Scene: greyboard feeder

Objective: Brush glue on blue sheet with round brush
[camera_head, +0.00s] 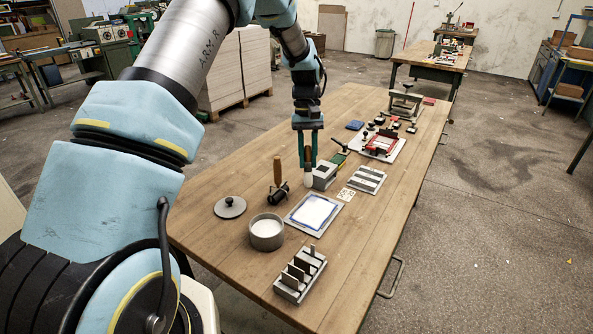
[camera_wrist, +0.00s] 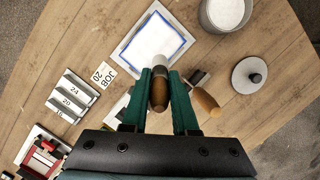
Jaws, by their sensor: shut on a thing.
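My gripper (camera_head: 308,158) is shut on the round brush (camera_head: 308,181), which points down with its pale tip above the table. In the wrist view the brush's wooden handle (camera_wrist: 160,94) shows between the fingers (camera_wrist: 166,76). The blue sheet (camera_head: 292,219) lies on a grey board, just in front of the brush in the head view. It shows a blue border around a large white area; it also shows in the wrist view (camera_wrist: 127,57). A grey pot (camera_head: 266,244) with white content stands at the sheet's left.
A round lid (camera_head: 229,207) and a black roller with a wooden handle (camera_head: 277,172) stand left of the brush. A grey block (camera_head: 324,175) is close at its right. A slotted rack (camera_head: 300,277) stands at the near end. Bare wood lies right of the sheet.

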